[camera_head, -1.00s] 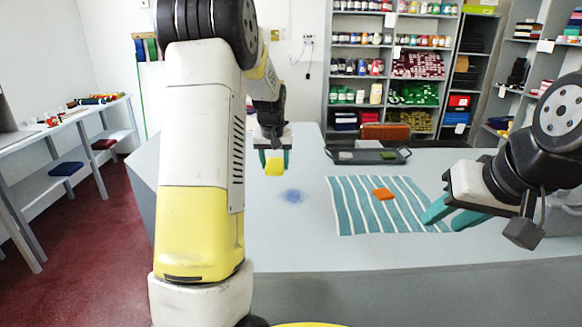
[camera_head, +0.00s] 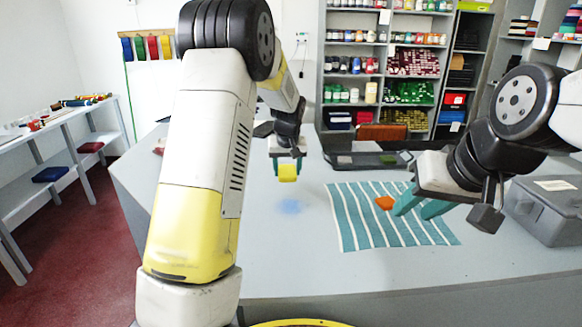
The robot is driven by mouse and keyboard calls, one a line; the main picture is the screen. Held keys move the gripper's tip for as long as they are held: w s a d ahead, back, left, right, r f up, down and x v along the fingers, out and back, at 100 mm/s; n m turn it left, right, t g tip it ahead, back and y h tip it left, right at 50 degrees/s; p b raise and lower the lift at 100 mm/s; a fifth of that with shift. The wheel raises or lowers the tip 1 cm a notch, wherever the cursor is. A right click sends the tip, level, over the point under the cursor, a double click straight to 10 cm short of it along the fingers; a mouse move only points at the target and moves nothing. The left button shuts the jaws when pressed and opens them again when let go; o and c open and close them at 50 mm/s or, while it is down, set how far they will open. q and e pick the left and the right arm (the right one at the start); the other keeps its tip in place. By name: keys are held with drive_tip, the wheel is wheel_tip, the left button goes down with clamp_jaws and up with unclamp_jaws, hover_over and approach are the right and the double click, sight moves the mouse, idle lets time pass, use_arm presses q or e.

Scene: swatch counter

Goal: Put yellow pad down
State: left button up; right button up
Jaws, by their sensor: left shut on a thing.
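My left gripper (camera_head: 287,165) is shut on the yellow pad (camera_head: 288,173), with its teal fingers on either side of it. The fingers point down, and the pad seems to be held above the grey counter (camera_head: 280,250), though the gap is hard to judge. My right gripper (camera_head: 409,211) is over the teal-and-white striped mat (camera_head: 368,225), its two teal fingers apart and nothing between them. An orange pad (camera_head: 384,203) lies on the mat just left of the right fingertips.
A blue patch (camera_head: 290,206) marks the counter in front of the yellow pad. A dark tray (camera_head: 340,160) stands behind the mat. A grey case (camera_head: 545,215) is at the right. A red pad (camera_head: 158,151) lies at the left edge. The counter's front is clear.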

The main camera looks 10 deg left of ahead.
use_arm(q)
drive_tip(key=w, duration=0.3)
drive_tip(key=w+a, duration=0.1)
drive_tip(key=w, duration=0.2)
drive_tip(key=w+a+f, duration=0.1)
drive_tip(key=w, duration=0.3)
drive_tip(key=shift+a, duration=0.2)
drive_tip(key=shift+w+f, duration=0.15)
drive_tip(key=shift+w, duration=0.05)
drive_tip(key=shift+f, duration=1.6)
